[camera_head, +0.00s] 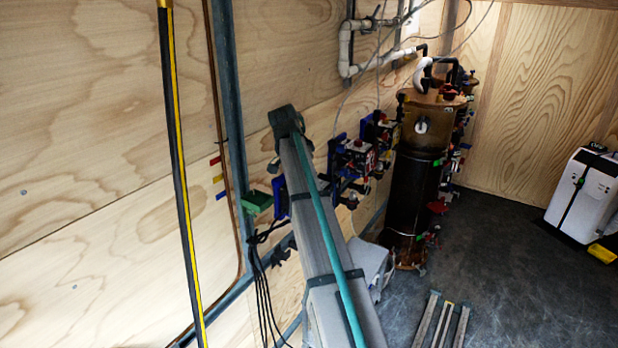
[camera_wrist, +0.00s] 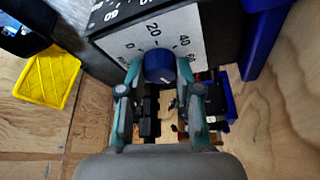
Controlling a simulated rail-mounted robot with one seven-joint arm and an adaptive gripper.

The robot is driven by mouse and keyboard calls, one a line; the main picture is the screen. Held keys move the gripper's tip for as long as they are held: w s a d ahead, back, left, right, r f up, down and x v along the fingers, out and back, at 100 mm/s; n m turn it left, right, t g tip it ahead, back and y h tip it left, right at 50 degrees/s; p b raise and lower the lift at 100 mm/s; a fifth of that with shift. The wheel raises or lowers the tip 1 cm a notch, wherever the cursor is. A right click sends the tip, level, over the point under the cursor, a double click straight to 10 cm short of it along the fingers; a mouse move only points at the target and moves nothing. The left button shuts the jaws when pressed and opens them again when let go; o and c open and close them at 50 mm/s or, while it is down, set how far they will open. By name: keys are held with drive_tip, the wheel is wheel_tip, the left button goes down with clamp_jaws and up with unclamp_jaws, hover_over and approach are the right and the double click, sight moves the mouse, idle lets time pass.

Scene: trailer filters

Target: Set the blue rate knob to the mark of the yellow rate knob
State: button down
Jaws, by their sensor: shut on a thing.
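The blue rate knob (camera_wrist: 159,66) is in the upper middle of the wrist view, on a white dial face (camera_wrist: 183,27) marked 0, 20, 40 and 60. A small pale line shows on the knob. My gripper (camera_wrist: 160,71) is shut on this knob, with one teal-edged finger on either side. Another dark dial face (camera_wrist: 108,13) with white numbers is partly seen at the top edge. I cannot make out the yellow rate knob in either view. In the head view my arm hides part of the wall equipment, and my gripper cannot be made out.
A yellow grid-like piece (camera_wrist: 48,76) is at the left of the wrist view. In the head view, pump units (camera_head: 358,155) hang on the wood wall beside a tall dark tank (camera_head: 415,190). Grey floor (camera_head: 510,270) is open at right.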

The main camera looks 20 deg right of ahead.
drive_tip(key=c, duration=0.8)
unclamp_jaws()
drive_tip(key=v, duration=1.2)
